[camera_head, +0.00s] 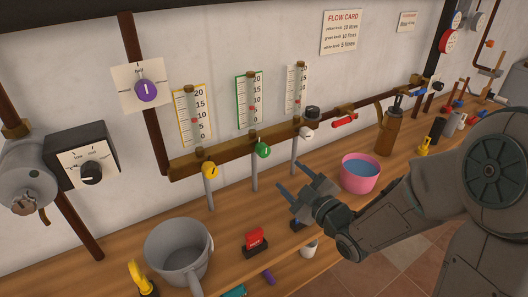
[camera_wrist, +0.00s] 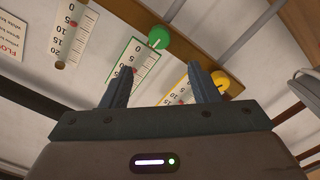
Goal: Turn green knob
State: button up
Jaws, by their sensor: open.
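The green knob (camera_head: 263,150) sits on the brown manifold bar below the green-edged gauge (camera_head: 249,98) in the head view. In the wrist view the green knob (camera_wrist: 159,37) is beyond the fingertips, above the gap between them. My gripper (camera_head: 293,190) is open and empty, below and to the right of the green knob in the head view and apart from it. In the wrist view my gripper (camera_wrist: 162,80) shows two separate fingers with nothing between them.
A yellow knob (camera_head: 210,170) and a white knob (camera_head: 306,133) flank the green one on the bar (camera_head: 232,156). A grey pot (camera_head: 180,248), a red switch (camera_head: 254,240) and a pink bowl of blue liquid (camera_head: 375,184) stand on the wooden bench. A brown canister (camera_head: 389,130) stands further right.

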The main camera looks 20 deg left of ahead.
aim_at(265, 153)
jog(key=p+x, duration=0.2)
jog(key=x, duration=1.1)
jog(key=shift+w+a+p, duration=0.15)
jog(key=shift+a+p, duration=0.15)
jog(key=shift+a, duration=0.05)
jog(key=c, duration=1)
